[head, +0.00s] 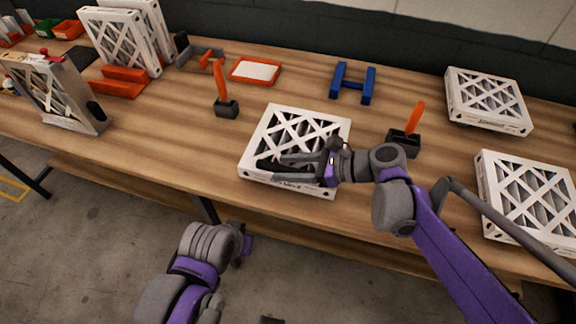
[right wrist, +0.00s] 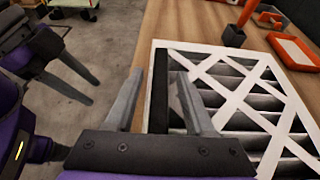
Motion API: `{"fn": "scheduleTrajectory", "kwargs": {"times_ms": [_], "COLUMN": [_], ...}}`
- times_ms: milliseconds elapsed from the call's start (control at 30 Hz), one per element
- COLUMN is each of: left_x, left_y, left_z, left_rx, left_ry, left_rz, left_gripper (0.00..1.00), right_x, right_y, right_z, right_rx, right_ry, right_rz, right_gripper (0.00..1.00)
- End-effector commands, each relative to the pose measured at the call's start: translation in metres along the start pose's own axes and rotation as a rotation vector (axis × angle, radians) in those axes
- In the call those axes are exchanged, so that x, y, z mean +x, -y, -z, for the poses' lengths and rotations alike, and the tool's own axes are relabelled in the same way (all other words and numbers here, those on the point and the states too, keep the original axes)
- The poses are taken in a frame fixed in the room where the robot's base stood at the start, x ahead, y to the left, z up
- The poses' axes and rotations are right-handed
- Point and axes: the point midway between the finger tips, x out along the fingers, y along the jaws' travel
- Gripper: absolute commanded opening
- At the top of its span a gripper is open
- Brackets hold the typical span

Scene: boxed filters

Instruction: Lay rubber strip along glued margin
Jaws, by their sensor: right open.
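A filter (head: 312,122) with a white lattice frame lies flat near the table's front edge. In the right wrist view, a black strip (right wrist: 159,90) runs along the near margin of this filter (right wrist: 225,68). My right gripper (head: 280,168) is open above that margin, and its fingers (right wrist: 159,76) stand on either side of the strip. I cannot tell whether they touch it. No glue can be made out. My left gripper (right wrist: 76,82) is open and empty, away from the table over the floor; in the head view only part of it shows.
More filters lie flat at the right (head: 530,200) and back right (head: 488,98); others stand upright at the left. Two black holders with orange handles (head: 221,84) (head: 413,118), a blue rack (head: 352,84) and an orange tray (head: 256,71) stand around the middle filter.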

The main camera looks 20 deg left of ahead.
Motion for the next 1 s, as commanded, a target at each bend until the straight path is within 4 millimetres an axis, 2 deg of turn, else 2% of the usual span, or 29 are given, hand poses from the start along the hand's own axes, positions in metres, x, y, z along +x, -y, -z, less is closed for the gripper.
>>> {"fn": "scheduleTrajectory", "kwargs": {"times_ms": [167,400,600,800,1000], "left_x": [-0.001,0.0,0.0,0.0,0.0], "left_y": [0.0,0.0,0.0,0.0,0.0], "left_z": [0.001,0.0,0.0,0.0,0.0], "left_rx": [0.0,0.0,0.0,0.0,0.0], "left_ry": [-0.001,0.0,0.0,0.0,0.0], "left_rz": [0.0,0.0,0.0,0.0,0.0], "left_gripper": [0.5,0.5,0.5,0.5,0.5], "right_x": [-0.022,-0.076,-0.108,-0.121,-0.121], "right_y": [0.001,0.001,0.001,0.0,0.0], "right_z": [-0.001,-0.001,-0.001,-0.002,-0.002], "right_rx": [0.001,0.003,0.002,0.0,-0.001], "right_ry": [-0.001,-0.001,-0.001,0.0,0.0], "right_rz": [0.004,0.005,0.003,0.001,0.0], "right_gripper": [0.54,0.54,0.54,0.54,0.54]}}
